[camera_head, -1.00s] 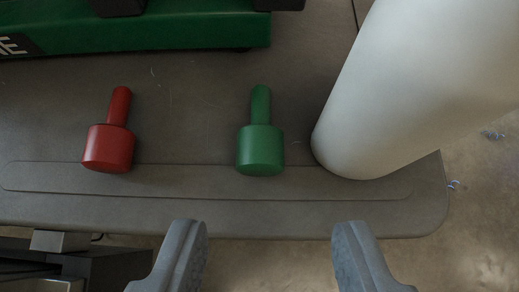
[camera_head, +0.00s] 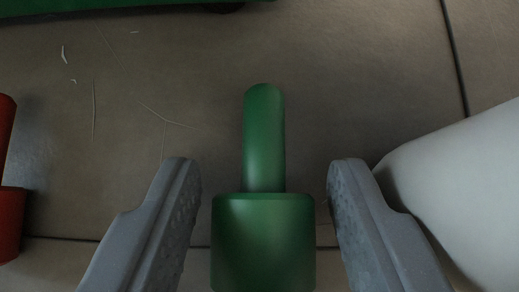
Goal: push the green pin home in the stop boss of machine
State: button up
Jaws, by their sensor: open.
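My gripper (camera_head: 264,180) is open, with one grey finger on each side of the pin. A gap shows between each finger and the pin's head. The stop boss is not recognisable in this view.
A red pin (camera_head: 8,200) is cut off at the left edge. A large pale cylinder (camera_head: 465,190) stands close to the right finger. A green machine base (camera_head: 110,6) shows along the top left edge. The grey surface (camera_head: 150,110) beyond the green pin is clear.

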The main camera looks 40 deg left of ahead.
jog(key=shift+w+a+f, duration=0.2)
jog(key=shift+w+f, duration=0.15)
jog(key=shift+c, duration=0.2)
jog(key=c, duration=0.7)
jog(key=shift+o, duration=0.2)
jog(key=shift+r, duration=0.15)
notch_tip(320, 180, up, 28)
jog(key=p, duration=0.1)
jog(key=shift+c, duration=0.8)
